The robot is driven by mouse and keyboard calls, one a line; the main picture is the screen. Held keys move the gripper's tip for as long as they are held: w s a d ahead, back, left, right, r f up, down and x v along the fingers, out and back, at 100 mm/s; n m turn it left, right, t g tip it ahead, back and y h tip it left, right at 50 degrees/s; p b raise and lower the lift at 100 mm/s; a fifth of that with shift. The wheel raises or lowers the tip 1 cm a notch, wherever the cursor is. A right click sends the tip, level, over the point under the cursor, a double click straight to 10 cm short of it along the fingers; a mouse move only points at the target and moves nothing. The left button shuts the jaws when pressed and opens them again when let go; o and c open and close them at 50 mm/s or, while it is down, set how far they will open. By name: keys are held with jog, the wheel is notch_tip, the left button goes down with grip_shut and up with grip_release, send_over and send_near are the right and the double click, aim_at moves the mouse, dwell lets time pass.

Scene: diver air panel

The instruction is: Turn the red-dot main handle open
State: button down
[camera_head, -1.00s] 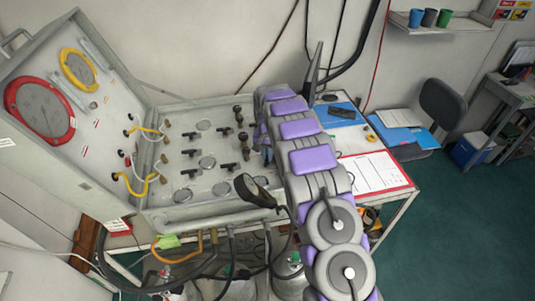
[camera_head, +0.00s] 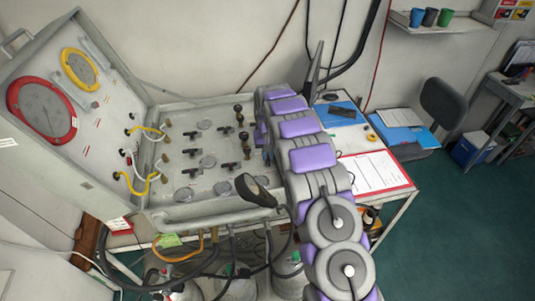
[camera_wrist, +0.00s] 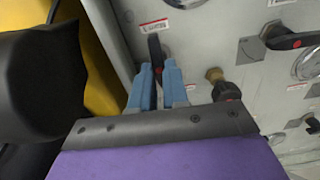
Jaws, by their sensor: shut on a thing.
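In the wrist view, a black lever handle (camera_wrist: 154,46) with a red dot stands between the blue fingers of my gripper (camera_wrist: 158,70). The fingers are shut on this handle, which points up the picture, and they cover its lower part. A second black handle (camera_wrist: 286,40) with a red dot lies sideways at the right, apart from the fingers. The labels are too small to read. In the head view, the grey valve panel (camera_head: 178,133) lies left of my arm. My arm hides the held handle there.
A brass and black knob (camera_wrist: 226,88) sits close to the right of the fingers. A dark curved part and a yellow surface (camera_wrist: 105,65) fill the left of the wrist view. A clipboard (camera_head: 375,172) lies right of my arm. Several other black valves stand on the panel.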

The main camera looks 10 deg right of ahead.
jog(key=shift+w+r, duration=0.15)
jog(key=shift+r, duration=0.05)
jog(key=c, duration=1.1)
grip_release()
jog(key=shift+f, duration=0.15)
notch_tip(320, 180, up, 17)
jog(key=shift+r, duration=0.2)
